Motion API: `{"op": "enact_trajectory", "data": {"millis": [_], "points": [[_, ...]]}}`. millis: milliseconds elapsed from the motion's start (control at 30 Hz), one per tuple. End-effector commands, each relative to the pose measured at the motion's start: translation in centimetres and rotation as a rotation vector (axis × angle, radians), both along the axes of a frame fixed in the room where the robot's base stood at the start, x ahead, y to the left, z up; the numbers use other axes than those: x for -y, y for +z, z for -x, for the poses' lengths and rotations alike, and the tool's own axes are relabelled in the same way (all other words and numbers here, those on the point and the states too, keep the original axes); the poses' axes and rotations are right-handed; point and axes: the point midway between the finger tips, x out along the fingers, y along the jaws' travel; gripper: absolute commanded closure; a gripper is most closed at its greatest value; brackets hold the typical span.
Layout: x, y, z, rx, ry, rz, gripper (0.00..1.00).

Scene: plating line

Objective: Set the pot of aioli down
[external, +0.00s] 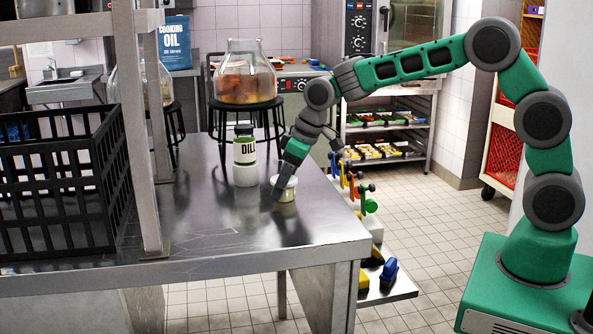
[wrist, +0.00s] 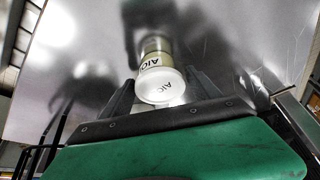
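The pot of aioli (external: 288,190) is a small pale tub with a white lid, upright at the right part of the steel table. In the wrist view its white lid and lettered label (wrist: 158,65) face me. My gripper (external: 281,187) reaches down to it from above. In the wrist view the two dark fingers of my gripper (wrist: 161,85) lie on either side of the pot, close against it, and appear shut on it. The pot is at or very near the tabletop; I cannot tell whether its base touches. One finger hides part of its side in the external view.
A dill jar (external: 245,147) stands on the steel table (external: 200,225) just behind and left of the pot. A black crate (external: 62,190) and a shelf post (external: 138,130) are at the left. The tabletop in front of the pot is clear.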

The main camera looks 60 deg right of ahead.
Motion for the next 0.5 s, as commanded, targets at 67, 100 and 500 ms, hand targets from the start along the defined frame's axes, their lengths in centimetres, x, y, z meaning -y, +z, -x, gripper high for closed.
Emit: {"op": "enact_trajectory", "data": {"millis": [67,100,500], "points": [[0.0,0.0,0.0,0.000,0.000,0.000,0.22],[0.0,0.0,0.0,0.000,0.000,0.000,0.19],[0.1,1.3,0.4,0.001,0.000,0.000,0.17]]}}
